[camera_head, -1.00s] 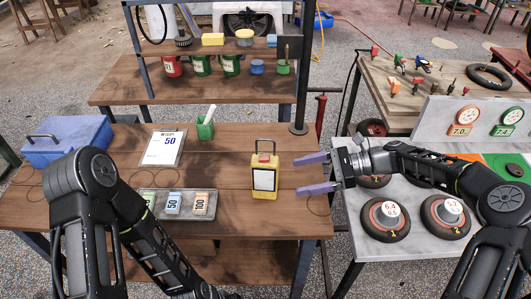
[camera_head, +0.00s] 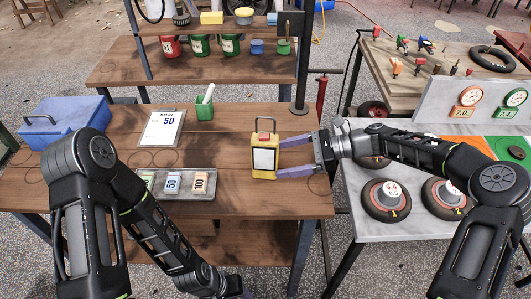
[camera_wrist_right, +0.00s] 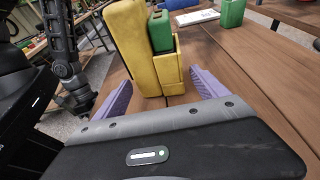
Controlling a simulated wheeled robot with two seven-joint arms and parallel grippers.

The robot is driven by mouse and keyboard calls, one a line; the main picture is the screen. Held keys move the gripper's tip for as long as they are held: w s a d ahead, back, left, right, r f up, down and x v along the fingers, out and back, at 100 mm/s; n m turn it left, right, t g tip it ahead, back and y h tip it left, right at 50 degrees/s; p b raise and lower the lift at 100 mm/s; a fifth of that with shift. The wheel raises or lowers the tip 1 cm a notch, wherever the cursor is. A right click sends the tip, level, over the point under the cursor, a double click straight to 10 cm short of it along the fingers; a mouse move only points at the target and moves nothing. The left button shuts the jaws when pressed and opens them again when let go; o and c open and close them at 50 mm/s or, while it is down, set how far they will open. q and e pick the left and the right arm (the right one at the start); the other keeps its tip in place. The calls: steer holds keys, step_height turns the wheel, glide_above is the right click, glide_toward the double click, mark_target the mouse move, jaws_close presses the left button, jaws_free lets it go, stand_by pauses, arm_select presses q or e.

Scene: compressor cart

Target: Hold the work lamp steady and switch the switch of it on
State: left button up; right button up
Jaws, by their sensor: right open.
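The work lamp (camera_head: 264,160) is a yellow box with a white front panel and a dark handle, upright on the brown workbench. A small red part (camera_head: 264,137) shows on its top under the handle; I cannot tell its position. My right gripper (camera_head: 282,158) is open, its two purple fingers pointing at the lamp's right side, with tips very near or touching it. In the right wrist view the yellow lamp (camera_wrist_right: 128,45) stands ahead between the fingers, with a green block at its top. My left gripper (camera_head: 240,295) is mostly cut off at the bottom edge.
A tray (camera_head: 205,192) with several numbered blocks lies left of the lamp. A clipboard (camera_head: 160,128), green cup (camera_head: 204,113) and blue toolbox (camera_head: 65,120) are further left. A dark post (camera_head: 301,85) stands behind right. A grey table (camera_head: 365,222) with wheels adjoins on the right.

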mark_target(270, 161)
arm_select(q)
steer(key=shift+f, duration=0.35)
arm_select(e)
steer(key=shift+x, duration=2.3)
